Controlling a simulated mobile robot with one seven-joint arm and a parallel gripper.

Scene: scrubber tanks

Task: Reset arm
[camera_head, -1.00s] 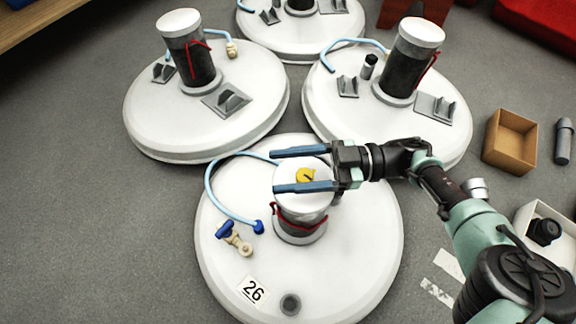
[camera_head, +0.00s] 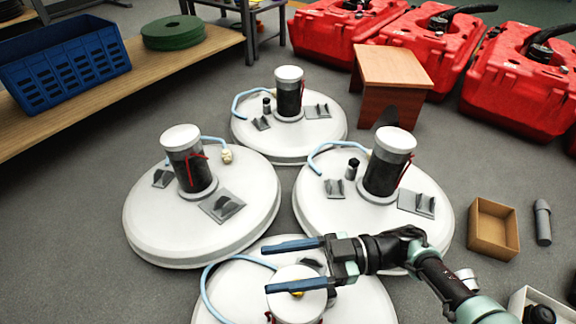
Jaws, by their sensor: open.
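My gripper (camera_head: 293,265) is open, with two long blue fingers pointing left. It appears over the nearest white scrubber tank (camera_head: 358,295), above or in front of that tank's white-capped column (camera_head: 300,308). Nothing shows between the fingers except the tank behind them. A bit of yellow shows on the cap by the lower finger. My arm reaches in from the lower right. How high the fingers are above the cap I cannot tell. The near part of this tank is cut off by the bottom edge.
More round tanks stand behind, at left (camera_head: 150,225), right (camera_head: 318,205) and back (camera_head: 250,138). An open cardboard box (camera_head: 482,242) and a grey cylinder (camera_head: 543,222) lie at right. A wooden stool (camera_head: 392,70), red tanks (camera_head: 520,90) and a shelf (camera_head: 165,70) stand farther back. Floor at lower left is clear.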

